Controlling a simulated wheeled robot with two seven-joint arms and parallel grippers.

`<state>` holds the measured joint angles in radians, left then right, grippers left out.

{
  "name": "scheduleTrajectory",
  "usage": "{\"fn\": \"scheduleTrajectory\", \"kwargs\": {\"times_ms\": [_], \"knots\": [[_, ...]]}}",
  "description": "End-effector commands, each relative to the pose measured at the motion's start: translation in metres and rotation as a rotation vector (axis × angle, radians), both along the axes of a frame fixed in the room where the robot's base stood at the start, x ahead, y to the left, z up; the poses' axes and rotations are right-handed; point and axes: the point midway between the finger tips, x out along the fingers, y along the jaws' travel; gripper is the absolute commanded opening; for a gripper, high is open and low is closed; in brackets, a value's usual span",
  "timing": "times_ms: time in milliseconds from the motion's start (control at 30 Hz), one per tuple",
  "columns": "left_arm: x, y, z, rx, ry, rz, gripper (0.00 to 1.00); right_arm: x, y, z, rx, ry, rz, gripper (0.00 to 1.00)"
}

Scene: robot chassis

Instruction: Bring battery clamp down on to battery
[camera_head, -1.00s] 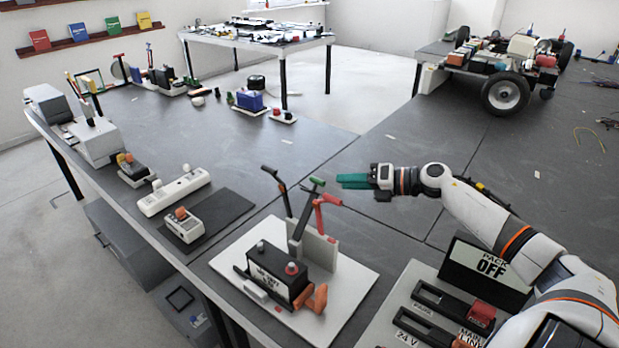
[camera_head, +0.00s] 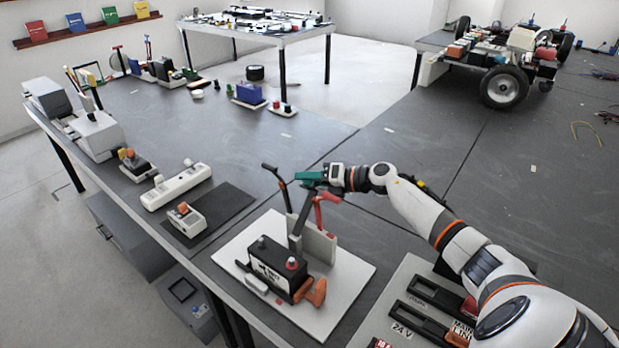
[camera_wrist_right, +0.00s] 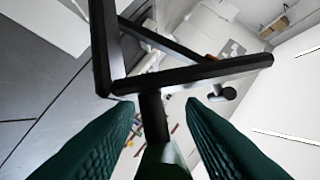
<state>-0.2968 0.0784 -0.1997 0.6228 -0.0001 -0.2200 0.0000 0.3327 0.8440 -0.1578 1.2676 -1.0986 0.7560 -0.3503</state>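The black battery (camera_head: 268,262) with a red terminal cap stands on a white base plate (camera_head: 345,285). Behind it a dark clamp lever (camera_head: 299,215) stands raised, leaning up toward the right, beside a grey upright block (camera_head: 318,243). My right gripper (camera_head: 309,180) is at the top of this lever. My left gripper is not in view.
An orange part (camera_head: 314,291) lies at the battery's right end. A pale panel with black handles (camera_head: 432,293) is at the front right.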

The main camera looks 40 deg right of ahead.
Motion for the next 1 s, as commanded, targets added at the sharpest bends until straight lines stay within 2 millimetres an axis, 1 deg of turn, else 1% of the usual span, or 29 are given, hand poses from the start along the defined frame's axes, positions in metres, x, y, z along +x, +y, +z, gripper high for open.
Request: {"fn": "scheduleTrajectory", "kwargs": {"times_ms": [67, 100, 167, 300, 333, 533, 700, 767, 1000], "knots": [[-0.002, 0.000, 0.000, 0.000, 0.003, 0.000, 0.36, 0.000, 0.000, 0.000, 0.000, 0.000, 0.000, 0.36], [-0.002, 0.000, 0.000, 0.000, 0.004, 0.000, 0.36, 0.000, 0.000, 0.000, 0.000, 0.000, 0.000, 0.34], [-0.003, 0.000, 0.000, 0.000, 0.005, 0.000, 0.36, 0.000, 0.000, 0.000, 0.000, 0.000, 0.000, 0.25], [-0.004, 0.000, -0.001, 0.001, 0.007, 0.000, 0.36, 0.000, 0.000, 0.000, 0.001, -0.001, 0.001, 0.02], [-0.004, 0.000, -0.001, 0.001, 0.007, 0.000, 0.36, 0.000, 0.000, 0.000, 0.001, -0.001, 0.001, 0.00], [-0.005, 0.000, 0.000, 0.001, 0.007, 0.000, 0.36, 0.000, 0.000, 0.001, -0.002, -0.001, 0.000, 0.00], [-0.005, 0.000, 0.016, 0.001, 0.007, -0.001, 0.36, -0.004, 0.011, 0.011, -0.079, -0.020, 0.002, 0.00], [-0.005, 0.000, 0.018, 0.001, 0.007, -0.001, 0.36, -0.005, 0.014, 0.012, -0.103, -0.028, 0.002, 0.00], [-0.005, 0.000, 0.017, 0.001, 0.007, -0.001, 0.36, -0.005, 0.016, 0.010, -0.119, -0.035, 0.000, 0.00]]}}
